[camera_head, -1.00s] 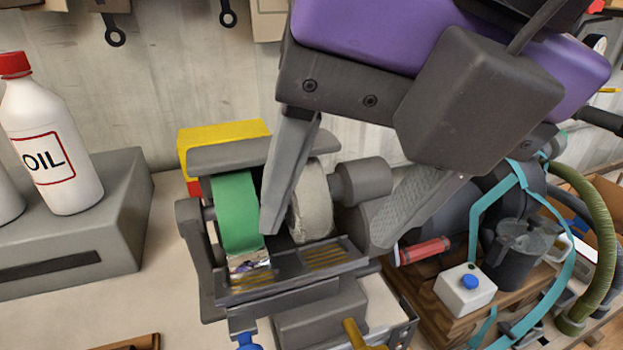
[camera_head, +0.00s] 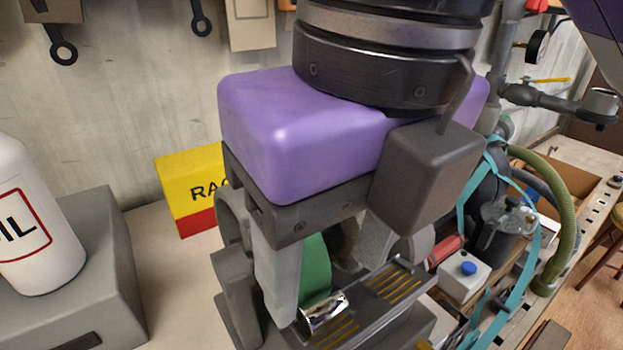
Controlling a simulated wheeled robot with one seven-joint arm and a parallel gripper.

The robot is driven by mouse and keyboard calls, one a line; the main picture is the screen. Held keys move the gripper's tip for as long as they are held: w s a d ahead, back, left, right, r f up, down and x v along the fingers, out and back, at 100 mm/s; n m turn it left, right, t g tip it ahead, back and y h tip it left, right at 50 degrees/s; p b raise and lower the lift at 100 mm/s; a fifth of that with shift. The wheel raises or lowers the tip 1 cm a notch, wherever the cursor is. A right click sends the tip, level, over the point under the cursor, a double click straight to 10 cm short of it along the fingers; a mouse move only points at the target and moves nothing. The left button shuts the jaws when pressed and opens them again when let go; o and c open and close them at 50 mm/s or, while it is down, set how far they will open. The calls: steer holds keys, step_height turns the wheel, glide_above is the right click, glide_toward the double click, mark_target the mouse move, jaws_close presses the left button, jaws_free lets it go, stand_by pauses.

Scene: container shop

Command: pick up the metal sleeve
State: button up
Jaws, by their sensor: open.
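The metal sleeve (camera_head: 325,312) is a small shiny chrome cylinder. It lies on the slotted ledge at the front of a bench grinder, below the green wheel (camera_head: 316,268). My gripper (camera_head: 322,292) is open, with its fingers pointing down over the grinder. The left fingertip is close beside the sleeve's left end; I cannot tell if they touch. The right finger is farther right and back, its tip partly hidden behind the ledge. Nothing is held. The purple gripper body hides much of the grinder.
A white oil bottle (camera_head: 35,225) stands on a grey block (camera_head: 105,262) at left. A yellow and red box (camera_head: 190,190) is behind the grinder. At right are a white box with a blue cap (camera_head: 463,280), a teal strap and a green hose (camera_head: 562,215).

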mark_target(323, 302)
steer(key=shift+w+a+f+p, duration=0.1)
steer(key=shift+w+f+p, duration=0.15)
steer(key=shift+f, duration=1)
steer(key=shift+w+a+f+p, duration=0.1)
steer(key=shift+w+f, duration=0.25)
steer(key=shift+f, duration=0.9)
jaws_close()
